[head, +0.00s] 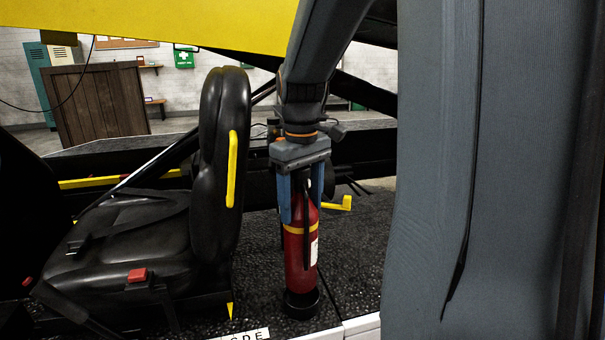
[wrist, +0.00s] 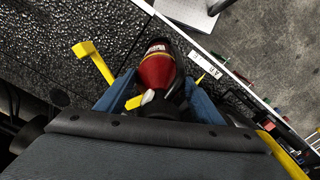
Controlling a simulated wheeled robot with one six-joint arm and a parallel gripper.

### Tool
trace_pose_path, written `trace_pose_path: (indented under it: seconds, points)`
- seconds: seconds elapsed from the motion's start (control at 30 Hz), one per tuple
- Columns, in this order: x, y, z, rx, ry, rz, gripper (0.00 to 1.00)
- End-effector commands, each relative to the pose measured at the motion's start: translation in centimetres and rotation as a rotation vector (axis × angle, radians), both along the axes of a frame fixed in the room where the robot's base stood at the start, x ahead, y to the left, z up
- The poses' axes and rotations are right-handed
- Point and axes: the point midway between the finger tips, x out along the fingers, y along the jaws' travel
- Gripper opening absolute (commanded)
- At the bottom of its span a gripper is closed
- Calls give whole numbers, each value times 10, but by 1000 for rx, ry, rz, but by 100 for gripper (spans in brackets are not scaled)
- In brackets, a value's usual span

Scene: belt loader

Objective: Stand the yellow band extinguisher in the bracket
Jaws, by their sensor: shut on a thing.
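The red extinguisher (head: 301,255) with a yellow band stands upright in the head view, right of the black seat. A wider black cup or foot (head: 301,303) surrounds its bottom on the dark textured floor; I cannot tell whether this is the bracket or the extinguisher's own base. My gripper (head: 300,212) points down with its blue fingers on both sides of the upper body, shut on it. In the wrist view the extinguisher (wrist: 157,70) lies between the blue fingers, and its lower end is hidden.
The black seat (head: 221,160) with a yellow handle stands close left of the extinguisher. A yellow lever (head: 338,203) sticks out just right of my gripper, and also shows in the wrist view (wrist: 92,60). A white floor edge (head: 361,323) runs in front.

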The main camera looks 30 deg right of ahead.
Motion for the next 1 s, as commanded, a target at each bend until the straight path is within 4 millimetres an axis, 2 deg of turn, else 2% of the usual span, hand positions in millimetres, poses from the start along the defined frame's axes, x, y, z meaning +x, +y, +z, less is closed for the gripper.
trace_pose_path:
  seconds: [0.13, 0.43, 0.7, 0.97, 1.0]
  points:
    - [0, 0, -22, 0, 0, 0, 0]
    - [1, 0, -43, 0, -1, 0, 0]
    - [1, 0, -74, -1, -1, 0, 0]
    - [1, 0, -77, -1, -3, 0, 0]
    - [0, 0, -78, -1, -1, 0, 64]
